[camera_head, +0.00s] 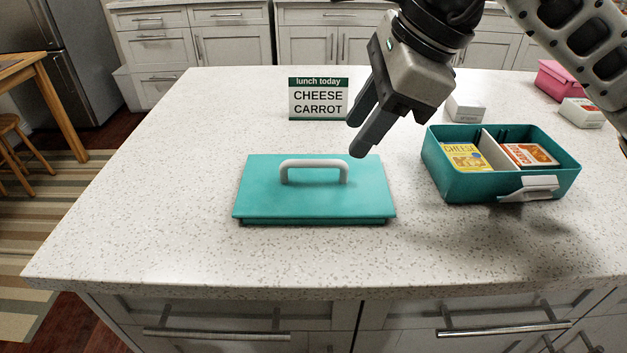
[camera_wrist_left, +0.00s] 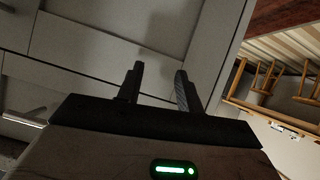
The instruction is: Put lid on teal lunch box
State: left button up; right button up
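The teal lid (camera_head: 260,202) lies flat on the counter, its white arched handle (camera_head: 315,163) upward. The teal lunch box (camera_head: 470,188) stands uncovered to its right. A divider splits it, with a yellow cheese pack (camera_head: 464,157) in the left part and an orange-and-white carrot pack (camera_head: 530,154) in the right part. My right gripper (camera_head: 356,138) reaches in from the upper right, fingers apart and empty, above the lid's back right area near the handle. My left gripper (camera_wrist_left: 157,80) shows only in the left wrist view, fingers apart with nothing between them, in front of cabinet fronts.
A sign (camera_head: 318,99) reading "lunch today CHEESE CARROT" stands behind the lid. A white box (camera_head: 465,109), a pink box (camera_head: 562,82) and another white pack (camera_head: 582,113) are at the back right. The counter (camera_head: 150,190) left of the lid is clear.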

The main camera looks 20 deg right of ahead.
aim_at(336, 161)
jog(key=x, duration=0.6)
jog(key=shift+w+f, duration=0.25)
grip_shut()
